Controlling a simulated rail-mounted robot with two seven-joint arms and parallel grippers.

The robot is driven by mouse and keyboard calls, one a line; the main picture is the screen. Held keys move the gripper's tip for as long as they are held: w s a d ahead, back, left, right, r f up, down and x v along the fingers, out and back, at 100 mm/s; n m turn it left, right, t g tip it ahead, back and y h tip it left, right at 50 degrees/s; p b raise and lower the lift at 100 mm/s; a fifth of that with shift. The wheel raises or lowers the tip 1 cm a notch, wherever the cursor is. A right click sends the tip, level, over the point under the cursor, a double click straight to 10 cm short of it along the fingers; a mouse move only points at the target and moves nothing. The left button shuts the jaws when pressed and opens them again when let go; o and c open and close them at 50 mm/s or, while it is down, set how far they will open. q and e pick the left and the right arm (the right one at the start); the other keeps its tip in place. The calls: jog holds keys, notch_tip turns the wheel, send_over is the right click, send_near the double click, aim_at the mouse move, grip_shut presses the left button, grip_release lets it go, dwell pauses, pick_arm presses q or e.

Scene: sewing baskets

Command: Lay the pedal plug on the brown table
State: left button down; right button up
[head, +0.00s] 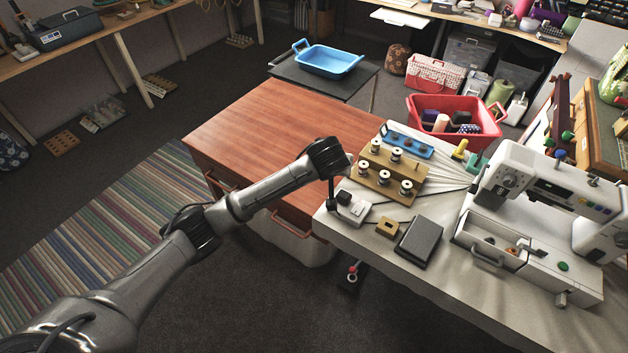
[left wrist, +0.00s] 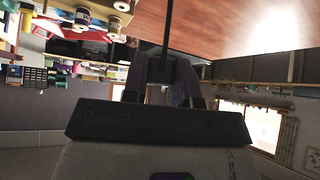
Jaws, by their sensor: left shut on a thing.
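The brown table (head: 280,130) has a bare reddish wooden top in the head view; it also shows along the top of the left wrist view (left wrist: 230,22). My left gripper (head: 331,183) is over the gap between the brown table's right edge and the pale sewing table. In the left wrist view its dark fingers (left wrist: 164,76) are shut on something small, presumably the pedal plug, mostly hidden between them. A thin dark cord or rod (left wrist: 167,28) runs from the fingers toward the brown table side. My right gripper is not in view.
The sewing table (head: 385,240) holds a white block (head: 353,207), a spool stand (head: 392,175), a dark flat box (head: 420,242), several cables and a sewing machine (head: 545,185). A blue tray (head: 328,62) stands behind the brown table, whose top is free.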

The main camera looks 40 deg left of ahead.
pick_arm(q)
jog(key=w+a+f+b, duration=0.1)
jog(key=a+f, duration=0.2)
jog(key=f, duration=0.1)
jog(key=w+a+f+n+y+b, duration=0.1)
jog(key=a+f, duration=0.2)
jog(key=f, duration=0.1)
jog(key=w+a+f+n+b, duration=0.1)
jog(key=a+f, duration=0.2)
jog(key=f, duration=0.1)
jog(key=shift+w+a+f+g+b, duration=0.25)
jog(key=shift+a+f+g+b, duration=0.1)
jog(key=shift+a+g+b, duration=0.05)
jog(key=shift+a+f+b, duration=0.1)
jog(key=shift+f+b, duration=0.75)
notch_tip(320, 180, down, 3)
jog(key=b, duration=0.3)
jog(key=shift+f+b, duration=0.2)
jog(key=shift+b, duration=0.15)
jog(key=shift+f+b, duration=0.25)
jog(key=shift+b, duration=0.05)
jog(key=c, duration=0.8)
grip_release()
jog(key=p+v, duration=0.1)
jog(key=v, duration=0.3)
jog(key=p+v, duration=0.1)
jog(key=v, duration=0.9)
jog(key=shift+d+f+p, duration=0.15)
jog(key=shift+d+p, duration=0.1)
jog(key=shift+p, duration=0.15)
